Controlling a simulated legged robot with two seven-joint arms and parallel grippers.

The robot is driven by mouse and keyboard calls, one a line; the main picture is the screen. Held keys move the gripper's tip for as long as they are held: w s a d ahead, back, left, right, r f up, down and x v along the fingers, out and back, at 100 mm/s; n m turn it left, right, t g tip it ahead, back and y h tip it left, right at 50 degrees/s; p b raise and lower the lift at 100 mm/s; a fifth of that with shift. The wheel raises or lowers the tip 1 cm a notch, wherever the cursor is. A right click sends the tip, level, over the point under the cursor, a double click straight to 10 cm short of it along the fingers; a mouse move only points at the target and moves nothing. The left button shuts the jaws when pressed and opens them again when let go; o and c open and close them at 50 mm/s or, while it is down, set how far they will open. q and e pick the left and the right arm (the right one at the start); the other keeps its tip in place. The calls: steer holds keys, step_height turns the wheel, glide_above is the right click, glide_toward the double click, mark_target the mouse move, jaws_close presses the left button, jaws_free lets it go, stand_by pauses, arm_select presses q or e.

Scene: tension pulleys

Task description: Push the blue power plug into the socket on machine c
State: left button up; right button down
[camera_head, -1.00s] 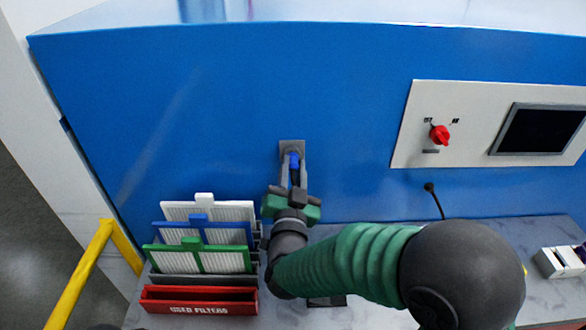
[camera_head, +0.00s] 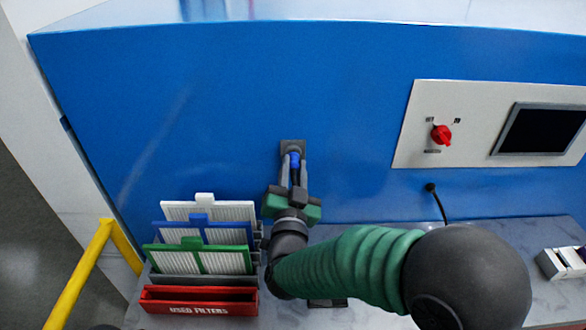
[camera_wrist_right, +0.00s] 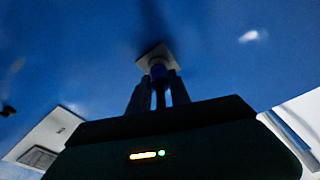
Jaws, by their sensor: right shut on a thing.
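The blue power plug (camera_head: 294,160) is between the fingertips of my right gripper (camera_head: 293,172), which is shut on it. The plug is up against the grey socket plate (camera_head: 293,146) on the blue machine's front (camera_head: 240,110). In the right wrist view the plug (camera_wrist_right: 158,72) lies in line with the pale socket plate (camera_wrist_right: 154,56), between the gripper's fingers (camera_wrist_right: 158,88). How deep the plug sits in the socket cannot be told. My left gripper is not in view.
A rack of white, blue and green filters (camera_head: 205,235) and a red used-filters bin (camera_head: 199,300) stand left of my right arm. A panel with a red knob (camera_head: 441,135) and dark screen (camera_head: 540,130) is at right. A black cord (camera_head: 438,203) leaves the machine below it.

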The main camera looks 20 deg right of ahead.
steer(key=shift+w+d, duration=0.15)
steer(key=shift+w, duration=0.35)
steer(key=c, duration=1.1)
jaws_free()
